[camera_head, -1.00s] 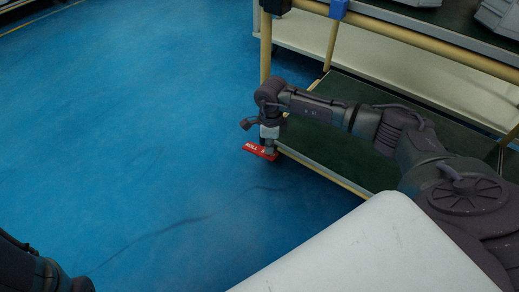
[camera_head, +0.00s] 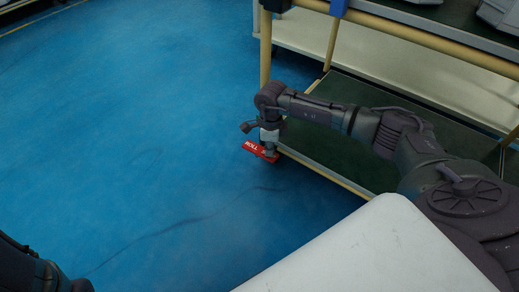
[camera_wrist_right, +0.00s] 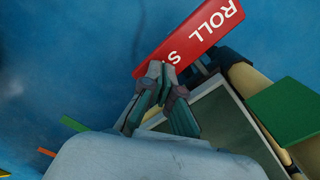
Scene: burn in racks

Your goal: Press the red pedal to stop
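The red pedal (camera_head: 252,147) with white lettering "ROLL S…" is low beside the corner post of the rack. In the right wrist view the red pedal (camera_wrist_right: 197,30) lies just beyond my fingertips. My right gripper (camera_head: 268,149) points down at the pedal, over its right part, and hides some of it. In the right wrist view the fingers of my right gripper (camera_wrist_right: 165,75) come together at the tips with nothing between them. They overlap the pedal's lower edge; I cannot tell whether they touch it. Only part of my left arm shows at the lower left; its gripper is out of view.
The rack's beige post (camera_head: 265,55) rises right behind the pedal, and its dark green lower shelf (camera_head: 335,150) lies to the right. A green flat piece (camera_wrist_right: 288,110) shows at right in the wrist view. The blue floor (camera_head: 130,130) to the left is clear.

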